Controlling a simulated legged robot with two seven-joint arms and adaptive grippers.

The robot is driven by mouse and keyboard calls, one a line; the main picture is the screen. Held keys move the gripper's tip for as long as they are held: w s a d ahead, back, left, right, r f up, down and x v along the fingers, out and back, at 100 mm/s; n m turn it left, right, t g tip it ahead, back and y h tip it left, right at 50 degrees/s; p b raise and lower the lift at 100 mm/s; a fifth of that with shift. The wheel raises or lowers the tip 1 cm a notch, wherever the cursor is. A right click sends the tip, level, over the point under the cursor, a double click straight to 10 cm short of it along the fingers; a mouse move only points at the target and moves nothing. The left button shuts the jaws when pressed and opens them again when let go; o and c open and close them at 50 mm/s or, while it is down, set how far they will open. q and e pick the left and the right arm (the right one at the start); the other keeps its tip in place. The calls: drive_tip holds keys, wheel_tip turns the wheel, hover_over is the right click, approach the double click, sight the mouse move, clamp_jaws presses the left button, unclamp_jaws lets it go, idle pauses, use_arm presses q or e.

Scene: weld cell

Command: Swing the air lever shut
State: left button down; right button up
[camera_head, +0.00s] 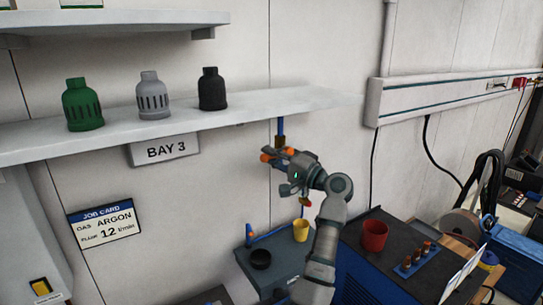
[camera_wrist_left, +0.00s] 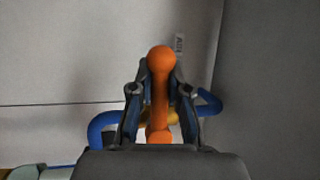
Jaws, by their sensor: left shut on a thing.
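The air lever (camera_head: 266,154) is orange and sits on a blue pipe (camera_head: 281,126) on the wall, just below the shelf. My left gripper (camera_head: 279,170) is at the lever and partly covers it. In the left wrist view the lever (camera_wrist_left: 160,90) has a round knob and runs between the two fingers of my left gripper (camera_wrist_left: 160,95), which is shut on it. The blue pipe (camera_wrist_left: 207,103) bends past on both sides behind the fingers. The lever's pivot is mostly hidden. My right gripper is in neither view.
A shelf (camera_head: 325,97) with green, grey and black bottle-shaped caps runs above the lever.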

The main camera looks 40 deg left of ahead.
use_arm(q)
drive_tip(key=shift+f, duration=0.45)
drive_tip(key=c, duration=1.1)
unclamp_jaws()
drive_tip(key=shift+s+d+r, duration=0.1)
drive_tip(key=shift+r, duration=0.15)
drive_tip(key=d, duration=0.4)
drive_tip(key=d+f, duration=0.1)
drive_tip(key=d, duration=0.3)
drive_tip(key=d+f, duration=0.1)
drive_tip(key=d, duration=0.3)
drive_tip(key=shift+f, duration=0.15)
drive_tip(key=shift+a, duration=0.2)
